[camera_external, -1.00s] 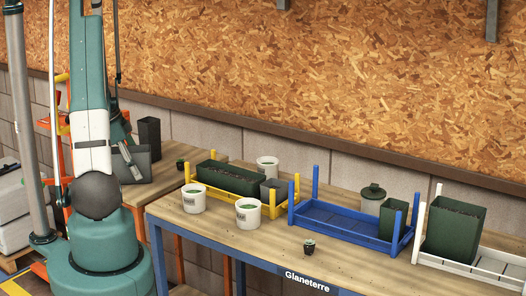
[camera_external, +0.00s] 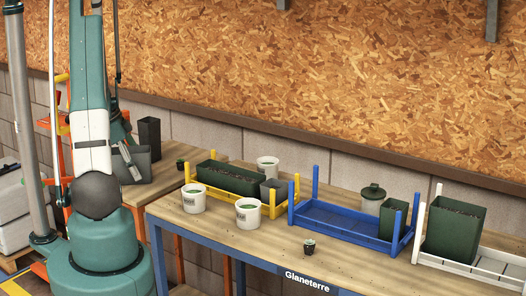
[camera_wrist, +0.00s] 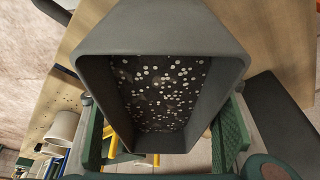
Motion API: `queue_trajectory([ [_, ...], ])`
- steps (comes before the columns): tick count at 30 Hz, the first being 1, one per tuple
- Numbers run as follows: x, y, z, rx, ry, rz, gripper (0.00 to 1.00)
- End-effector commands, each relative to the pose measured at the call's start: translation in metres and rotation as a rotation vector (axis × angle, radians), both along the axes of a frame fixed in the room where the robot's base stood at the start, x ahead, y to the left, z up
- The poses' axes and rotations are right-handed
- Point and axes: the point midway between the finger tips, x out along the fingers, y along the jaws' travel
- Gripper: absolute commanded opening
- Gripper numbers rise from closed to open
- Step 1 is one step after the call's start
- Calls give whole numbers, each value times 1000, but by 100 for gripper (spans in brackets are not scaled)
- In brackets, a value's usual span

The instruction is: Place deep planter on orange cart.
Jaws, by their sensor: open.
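A dark grey planter (camera_wrist: 160,35) with dark, white-flecked soil fills the middle of the wrist view. I take it for the deep planter. My gripper (camera_wrist: 160,138) is open, with its green fingers on either side of this planter; I cannot tell whether they touch it. In the external view a grey planter (camera_external: 141,168) stands on the left wooden table, partly hidden by my arm and gripper. The orange cart (camera_external: 55,123) shows only in part behind my arm at the left.
A tall dark container (camera_external: 149,132) stands beside the grey planter. The front table holds a yellow rack (camera_external: 272,208), a blue rack (camera_external: 330,219), a white rack (camera_external: 480,270) with a dark green planter (camera_external: 455,230), and several white pots. Bare wood lies between the pots and racks.

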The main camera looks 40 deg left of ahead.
Motion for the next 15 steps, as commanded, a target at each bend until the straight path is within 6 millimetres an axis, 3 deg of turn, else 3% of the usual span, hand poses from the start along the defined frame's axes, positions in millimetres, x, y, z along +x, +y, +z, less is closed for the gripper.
queue_trajectory([
  [15,-15,15,52,0,0,1,59],
])
